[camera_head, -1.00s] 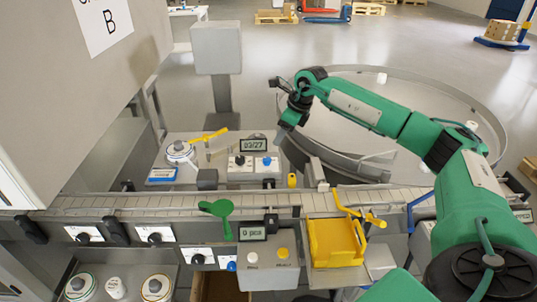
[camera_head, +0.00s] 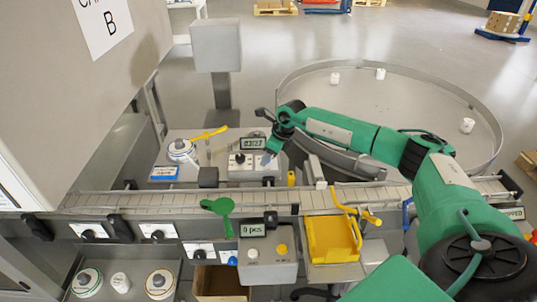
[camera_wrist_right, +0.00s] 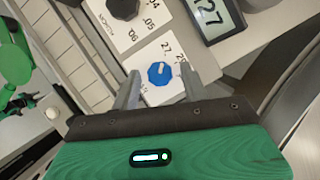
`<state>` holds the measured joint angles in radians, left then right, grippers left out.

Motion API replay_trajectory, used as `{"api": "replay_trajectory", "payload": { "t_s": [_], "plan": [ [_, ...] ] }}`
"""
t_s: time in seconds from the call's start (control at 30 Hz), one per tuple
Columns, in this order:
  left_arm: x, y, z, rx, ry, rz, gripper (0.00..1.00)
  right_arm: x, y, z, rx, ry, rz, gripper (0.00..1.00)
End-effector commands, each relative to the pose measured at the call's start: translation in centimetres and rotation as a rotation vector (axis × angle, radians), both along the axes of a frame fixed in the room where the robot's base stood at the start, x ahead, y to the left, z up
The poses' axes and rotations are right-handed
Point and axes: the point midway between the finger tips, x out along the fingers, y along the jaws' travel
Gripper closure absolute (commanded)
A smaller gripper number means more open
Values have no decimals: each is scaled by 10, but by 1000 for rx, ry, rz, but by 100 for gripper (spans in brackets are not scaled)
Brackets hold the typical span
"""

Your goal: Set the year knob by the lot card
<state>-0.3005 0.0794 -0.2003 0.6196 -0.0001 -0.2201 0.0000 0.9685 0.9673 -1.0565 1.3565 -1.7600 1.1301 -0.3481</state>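The blue year knob (camera_wrist_right: 160,73) sits on a white dial plate (camera_wrist_right: 170,45) with printed numbers including 27; part of the ring is behind a finger. A black knob (camera_wrist_right: 124,8) with 04, 05 and 06 around its plate is beside it. The display (camera_head: 253,143) appears to read 03/27; in the wrist view its end shows 27. My right gripper (camera_wrist_right: 160,85) is open, its fingers either side of the blue knob in that view; whether they touch it I cannot tell. It also shows in the head view (camera_head: 270,151). A small blue-white card (camera_head: 164,173) lies left of the dials. My left gripper is not in view.
A conveyor (camera_head: 130,201) runs across in front of the dial panel. A green paddle-shaped part (camera_head: 218,206), a counter box (camera_head: 266,262) and a yellow bin (camera_head: 331,240) are nearer. A grey post box (camera_head: 215,45) stands behind, and a round table (camera_head: 395,85) is at the right.

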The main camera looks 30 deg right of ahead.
Motion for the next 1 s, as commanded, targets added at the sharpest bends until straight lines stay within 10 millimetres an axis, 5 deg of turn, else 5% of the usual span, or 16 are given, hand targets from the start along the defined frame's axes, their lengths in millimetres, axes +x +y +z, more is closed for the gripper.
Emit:
{"api": "replay_trajectory", "payload": {
  "t_s": [0.03, 0.2, 0.57, 1.0],
  "plan": [
    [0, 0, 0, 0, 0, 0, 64, 0, 0, 0, 0, 0, 0, 66],
    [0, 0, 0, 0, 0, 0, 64, 0, 0, 1, 0, 0, 0, 96],
    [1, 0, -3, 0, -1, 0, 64, 0, 1, 0, 1, -1, -57, 96],
    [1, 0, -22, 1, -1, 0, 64, -1, 3, -1, 1, -4, -386, 96]
  ]
}}
